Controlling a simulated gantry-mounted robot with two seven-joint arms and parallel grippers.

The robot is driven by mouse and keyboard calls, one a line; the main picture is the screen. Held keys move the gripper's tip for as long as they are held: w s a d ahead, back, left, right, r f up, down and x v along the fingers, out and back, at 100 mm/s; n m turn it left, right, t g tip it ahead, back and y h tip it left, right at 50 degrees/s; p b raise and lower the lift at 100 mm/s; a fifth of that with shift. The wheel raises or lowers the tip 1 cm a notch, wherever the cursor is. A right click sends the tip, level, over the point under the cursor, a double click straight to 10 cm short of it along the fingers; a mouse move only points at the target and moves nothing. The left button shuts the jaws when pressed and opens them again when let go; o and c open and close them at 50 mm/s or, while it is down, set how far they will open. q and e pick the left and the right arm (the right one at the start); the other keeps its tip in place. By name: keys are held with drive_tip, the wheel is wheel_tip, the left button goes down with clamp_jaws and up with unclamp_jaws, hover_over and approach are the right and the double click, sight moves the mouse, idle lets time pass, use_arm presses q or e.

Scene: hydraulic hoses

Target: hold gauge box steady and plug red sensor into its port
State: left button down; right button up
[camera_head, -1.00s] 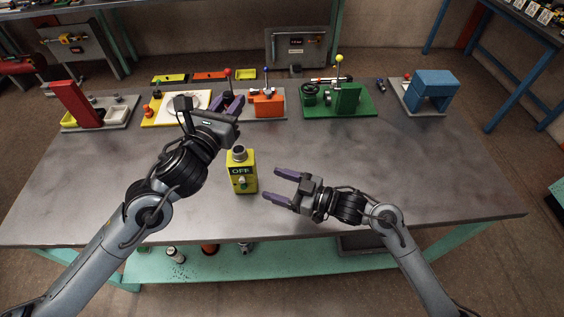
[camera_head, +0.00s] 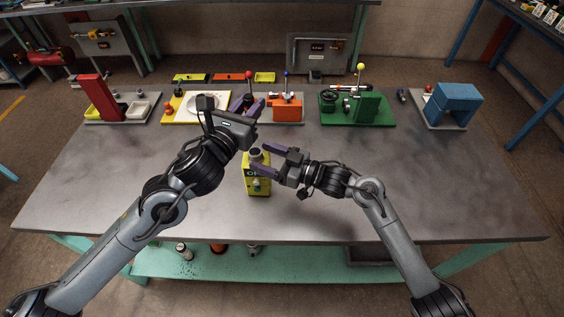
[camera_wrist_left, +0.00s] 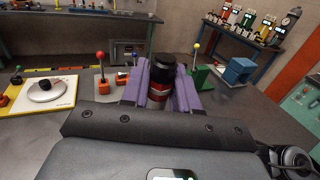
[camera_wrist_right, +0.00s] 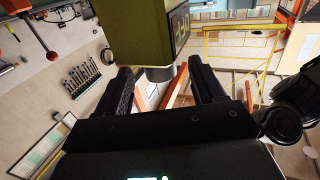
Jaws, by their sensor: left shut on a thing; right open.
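The yellow gauge box (camera_head: 259,187) stands upright on the table, with a round grey port (camera_head: 256,154) on top. My left gripper (camera_head: 248,106) is shut on the red sensor, a black and red cylinder (camera_wrist_left: 160,82) seen between its fingers in the left wrist view. It is above and beyond the box in the head view. My right gripper (camera_head: 261,159) is open at the box's right side, its fingers overlapping the box's upper part and partly hiding the display. In the right wrist view the box (camera_wrist_right: 140,30) shows beyond the open fingers; I cannot tell whether they touch it.
Along the table's back edge stand a red block station (camera_head: 95,98), a white-and-yellow plate (camera_head: 196,106), an orange block (camera_head: 286,108), a green fixture (camera_head: 360,108) and a blue block (camera_head: 455,97). The table's front and right side (camera_head: 440,190) are clear.

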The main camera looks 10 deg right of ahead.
drive_tip(key=shift+x, duration=1.7)
clamp_jaws()
use_arm(q)
drive_tip(key=shift+w+f+m+g+h, duration=0.1)
drive_tip(key=shift+f+m+g+h, duration=0.25)
drive_tip(key=shift+f+h, duration=0.2)
drive_tip(key=shift+f+m+g+h, duration=0.65)
drive_tip(key=shift+f+m+h, duration=0.1)
drive_tip(key=shift+f+h, duration=0.15)
drive_tip(key=shift+f, duration=4.9)
